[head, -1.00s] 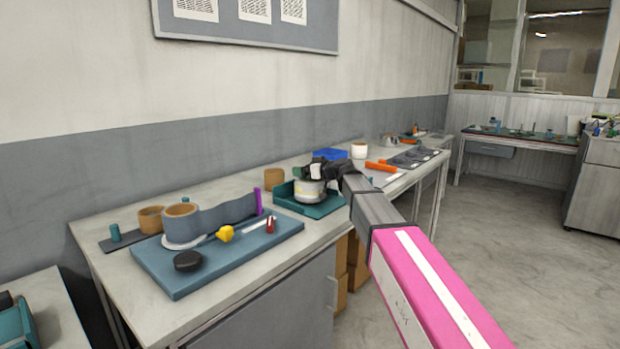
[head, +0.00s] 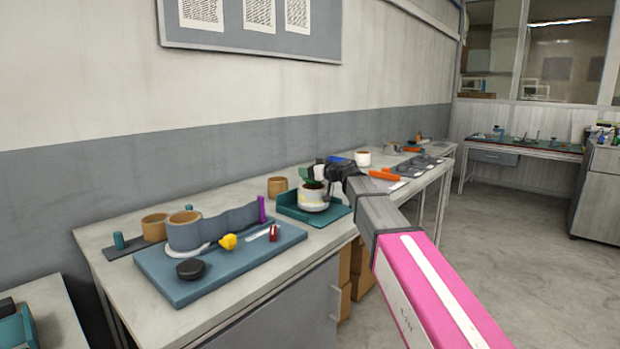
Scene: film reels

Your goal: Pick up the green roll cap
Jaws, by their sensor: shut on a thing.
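The green roll cap (head: 307,176) is small and dark green, partly hidden by my fingers. My gripper (head: 318,172) is shut on it and holds it just above a white round container (head: 313,198). The container's open top shows a brown inside. Whether the cap's lower edge still touches the container is too small to tell. The container stands in a teal tray (head: 290,211) on the workbench. My arm reaches in from the lower right.
Left on the bench (head: 232,186) is a blue-grey board (head: 215,268) with a black disc (head: 190,269), a yellow piece (head: 227,242) and a red piece (head: 274,233). A brown cylinder (head: 277,187) stands behind the tray. An orange tool (head: 383,175) lies to the right.

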